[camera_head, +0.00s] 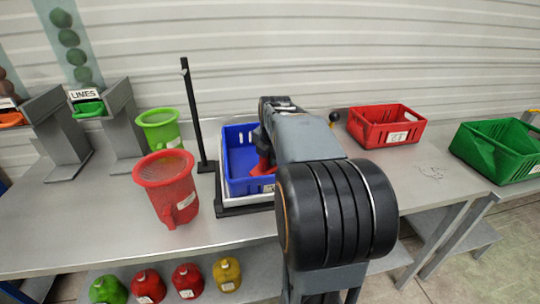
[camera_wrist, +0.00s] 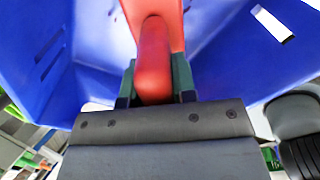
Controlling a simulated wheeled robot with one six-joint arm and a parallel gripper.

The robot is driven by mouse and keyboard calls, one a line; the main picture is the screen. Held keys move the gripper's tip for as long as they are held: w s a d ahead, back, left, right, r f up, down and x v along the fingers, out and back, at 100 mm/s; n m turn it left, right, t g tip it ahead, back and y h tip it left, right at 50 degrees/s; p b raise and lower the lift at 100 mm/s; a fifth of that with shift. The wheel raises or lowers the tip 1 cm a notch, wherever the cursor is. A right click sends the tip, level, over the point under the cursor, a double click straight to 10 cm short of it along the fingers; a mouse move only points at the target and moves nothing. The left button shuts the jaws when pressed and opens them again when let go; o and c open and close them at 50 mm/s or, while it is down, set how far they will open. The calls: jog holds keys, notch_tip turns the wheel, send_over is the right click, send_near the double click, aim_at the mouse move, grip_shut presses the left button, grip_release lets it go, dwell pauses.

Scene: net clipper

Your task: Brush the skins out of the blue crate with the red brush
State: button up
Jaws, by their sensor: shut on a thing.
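The blue crate (camera_head: 238,140) stands on a low scale-like platform near the middle of the bench. The red brush (camera_head: 263,167) is inside it. My gripper is shut on the brush's handle, which shows in the wrist view (camera_wrist: 154,60) between the two jaws (camera_wrist: 154,85). In that view the blue crate walls (camera_wrist: 225,70) surround the brush. In the head view my own arm covers the right part of the crate and hides the jaws. I cannot make out any skins in either view.
A red bucket (camera_head: 170,190) and a green bucket (camera_head: 160,130) stand left of the crate, with a black post (camera_head: 193,115) close beside it. A red crate (camera_head: 385,128) is behind right; a green crate (camera_head: 497,152) is far right.

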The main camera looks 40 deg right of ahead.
jog(key=s+d, duration=0.3)
jog(key=d, duration=0.3)
jog(key=shift+d, duration=0.2)
dwell(0.5)
jog(key=shift+a, duration=0.1)
